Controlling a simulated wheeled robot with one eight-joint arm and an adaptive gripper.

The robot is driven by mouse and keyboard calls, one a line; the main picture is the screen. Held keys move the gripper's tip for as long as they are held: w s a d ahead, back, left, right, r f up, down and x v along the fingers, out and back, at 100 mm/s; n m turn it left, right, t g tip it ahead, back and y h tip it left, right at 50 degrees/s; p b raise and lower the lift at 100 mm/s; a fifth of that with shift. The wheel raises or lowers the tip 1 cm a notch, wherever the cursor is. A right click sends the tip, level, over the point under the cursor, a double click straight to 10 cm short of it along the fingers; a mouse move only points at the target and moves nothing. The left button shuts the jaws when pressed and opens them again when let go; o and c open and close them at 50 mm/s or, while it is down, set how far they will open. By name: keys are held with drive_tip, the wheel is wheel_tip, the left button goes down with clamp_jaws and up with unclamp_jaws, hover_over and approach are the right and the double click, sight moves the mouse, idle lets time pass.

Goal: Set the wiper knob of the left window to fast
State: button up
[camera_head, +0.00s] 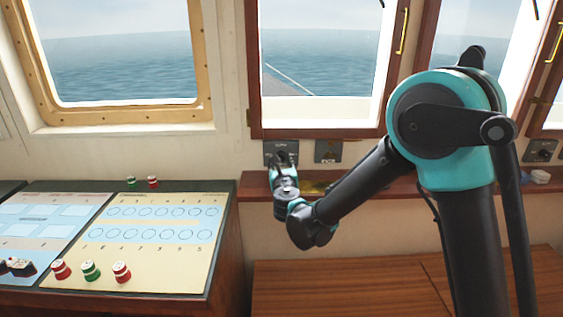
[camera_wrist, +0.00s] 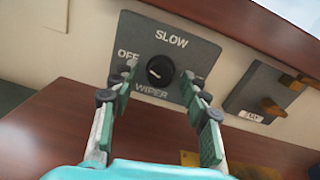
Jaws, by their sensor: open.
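A grey wiper panel (camera_wrist: 185,48) with a round black knob (camera_wrist: 160,70) is mounted on the wall. OFF is printed left of the knob, SLOW above and WIPER below. The right side of the panel is partly hidden by a finger, and no FAST label is visible. A small white mark shows on the knob; its exact direction is hard to tell. My gripper (camera_wrist: 164,76) is open, with one finger on each side of the knob, apparently not gripping it. In the head view, my gripper (camera_head: 285,163) is at the panel (camera_head: 270,148) below the red-framed window (camera_head: 325,50).
A second grey panel (camera_wrist: 262,92) with a brass-coloured fitting is close on the right; it also shows in the head view (camera_head: 328,151). A wooden ledge (camera_head: 255,188) runs below the panels. A console (camera_head: 150,240) with buttons stands at left.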

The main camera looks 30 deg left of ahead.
drive_tip(key=shift+c, duration=0.2)
clamp_jaws()
